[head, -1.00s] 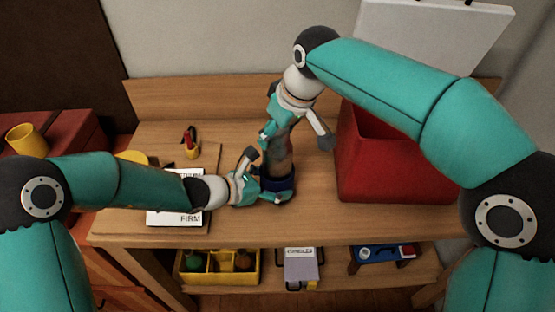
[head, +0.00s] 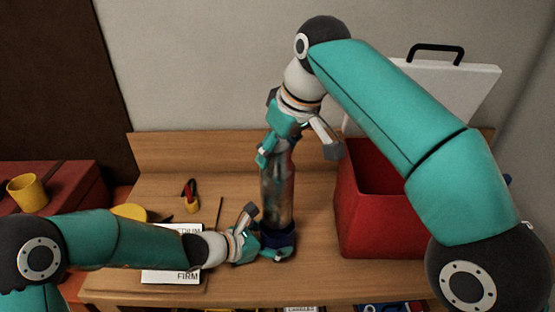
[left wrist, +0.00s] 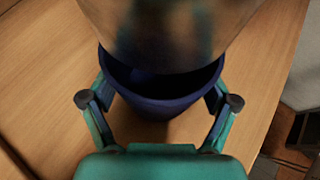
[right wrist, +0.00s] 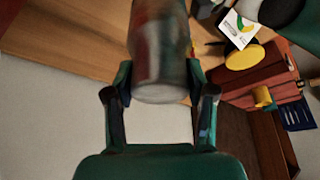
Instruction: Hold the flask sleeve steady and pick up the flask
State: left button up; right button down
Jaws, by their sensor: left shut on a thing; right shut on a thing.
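The flask (head: 277,195) is a tall metallic cylinder standing upright over the dark blue flask sleeve (head: 285,240) on the wooden bench. My right gripper (head: 274,147) is shut on the flask's upper part; the right wrist view shows its fingers on both sides of the flask (right wrist: 158,50). My left gripper (head: 266,249) is shut on the sleeve. In the left wrist view its fingers clasp the sleeve (left wrist: 160,106) from both sides. There the sleeve's dark inside shows below the flask (left wrist: 165,35). I cannot tell whether the flask's bottom is clear of the rim.
An open red box (head: 375,215) with a raised white lid (head: 450,90) stands close on the right. Printed cards (head: 172,272) lie under my left arm. A yellow holder (head: 192,206) with red-handled tools and a yellow disc (head: 130,212) are at the left. A yellow mug (head: 27,192) sits farther left.

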pick_arm(q)
jog(key=o, duration=0.6)
